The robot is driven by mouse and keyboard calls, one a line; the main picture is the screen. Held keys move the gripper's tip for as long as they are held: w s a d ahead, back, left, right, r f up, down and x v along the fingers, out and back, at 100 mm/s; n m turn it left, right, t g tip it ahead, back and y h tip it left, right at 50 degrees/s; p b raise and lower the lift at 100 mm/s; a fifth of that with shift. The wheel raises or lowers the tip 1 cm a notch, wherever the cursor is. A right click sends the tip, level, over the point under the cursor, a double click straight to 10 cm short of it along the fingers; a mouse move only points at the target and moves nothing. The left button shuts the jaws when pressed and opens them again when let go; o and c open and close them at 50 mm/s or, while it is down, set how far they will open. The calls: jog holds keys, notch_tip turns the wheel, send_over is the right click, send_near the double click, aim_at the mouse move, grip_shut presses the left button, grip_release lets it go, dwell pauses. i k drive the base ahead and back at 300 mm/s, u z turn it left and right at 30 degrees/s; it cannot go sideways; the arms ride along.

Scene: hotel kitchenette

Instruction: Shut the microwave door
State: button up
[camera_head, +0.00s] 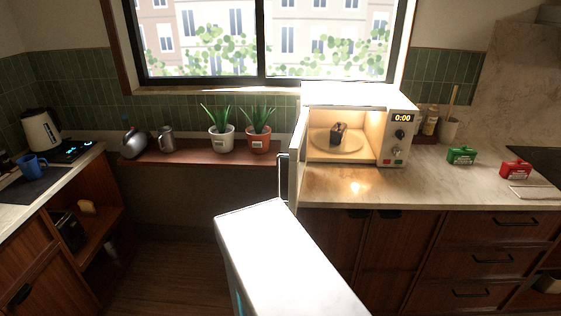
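The white microwave (396,150) stands on the marble counter, lit inside, with its display reading 0:00. Its door (297,158) is wide open, hinged at the left and swung out toward me, so I see it nearly edge-on. A dark handle (283,178) shows on the door's left side. Inside, a small dark item (338,133) sits on the round turntable (349,144). A white link of my arm fills the lower middle, its top end just below the door. My gripper cannot be made out; it may be hidden beyond the link.
The counter (430,190) before the microwave is clear. A green box (461,156) and a red box (515,170) stand to the right. Two potted plants (221,138) (258,137) stand on the wooden shelf (185,155) left of the door.

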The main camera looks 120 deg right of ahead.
aim_at(297, 156)
jog(key=z, duration=0.05)
jog(key=i, duration=0.45)
jog(key=u, duration=0.2)
jog(key=k, duration=0.2)
jog(key=z, duration=2.95)
jog(key=k, duration=0.25)
jog(key=z, duration=1.75)
